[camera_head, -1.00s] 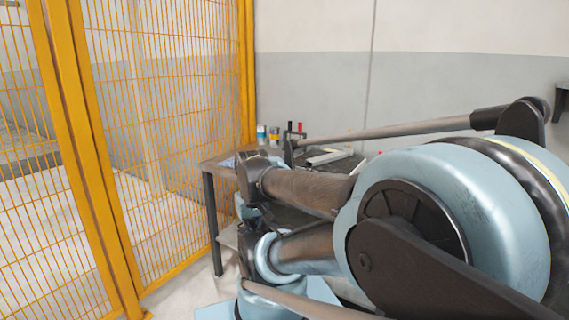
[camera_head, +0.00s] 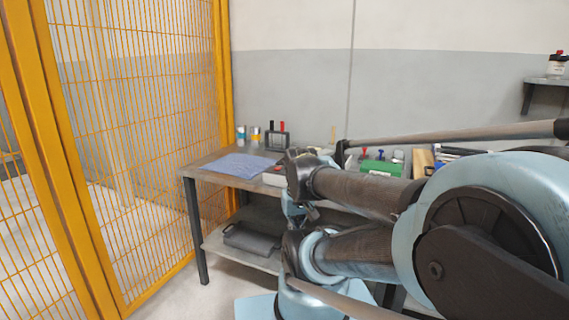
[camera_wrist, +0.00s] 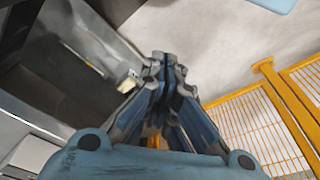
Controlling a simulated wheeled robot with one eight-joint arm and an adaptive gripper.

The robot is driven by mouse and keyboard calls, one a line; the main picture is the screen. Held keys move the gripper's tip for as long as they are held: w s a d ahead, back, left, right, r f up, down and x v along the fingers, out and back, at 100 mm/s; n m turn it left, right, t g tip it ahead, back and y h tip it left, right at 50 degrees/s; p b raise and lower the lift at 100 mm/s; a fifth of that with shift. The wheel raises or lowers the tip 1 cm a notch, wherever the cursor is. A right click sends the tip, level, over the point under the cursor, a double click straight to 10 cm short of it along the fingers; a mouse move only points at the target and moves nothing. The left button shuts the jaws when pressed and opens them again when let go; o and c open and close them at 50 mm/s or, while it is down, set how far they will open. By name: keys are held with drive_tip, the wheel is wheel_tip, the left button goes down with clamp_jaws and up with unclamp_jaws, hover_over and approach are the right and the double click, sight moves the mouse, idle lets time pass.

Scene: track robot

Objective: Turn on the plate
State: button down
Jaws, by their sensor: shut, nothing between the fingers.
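My gripper (camera_wrist: 165,62) shows in the wrist view with its two fingers together, shut and empty. In the head view my arm reaches in front of the workbench (camera_head: 208,166) and my fingers cannot be made out. A plate cannot be named with certainty. A small pale box (camera_head: 274,178) with a reddish mark sits on the bench top, partly hidden behind my arm. The wrist view shows a dark flat surface at left with a small pale piece (camera_wrist: 127,84) beside my fingers, apparently behind them; what it is cannot be told.
A blue cloth (camera_head: 238,165) lies on the bench's left part. Cans (camera_head: 255,134) and a dark tool holder (camera_head: 277,137) stand at the back. A green case (camera_head: 381,168) lies to the right. A dark box (camera_head: 252,240) is on the lower shelf. Yellow mesh fence (camera_head: 140,130) bounds the left.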

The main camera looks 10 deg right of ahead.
wheel_tip(320, 180, up, 24)
drive_tip(key=n+g, duration=0.3)
drive_tip(key=n, duration=0.8)
hover_over(274, 170)
drive_tip(key=w+d, duration=0.1)
drive_tip(key=w, duration=0.1)
drive_tip(key=shift+s+f+y, duration=0.1)
drive_tip(key=shift+s+y, duration=0.05)
drive_tip(key=shift+y, duration=0.25)
drive_tip(key=shift+f, duration=0.1)
drive_tip(key=f, duration=0.4)
drive_tip(key=s+f, duration=0.1)
drive_tip(key=f, duration=0.4)
drive_tip(key=a+f, duration=0.1)
drive_tip(key=f, duration=0.3)
drive_tip(key=shift+s+f, duration=0.2)
drive_tip(key=shift+f, duration=0.2)
drive_tip(key=shift+d, duration=0.1)
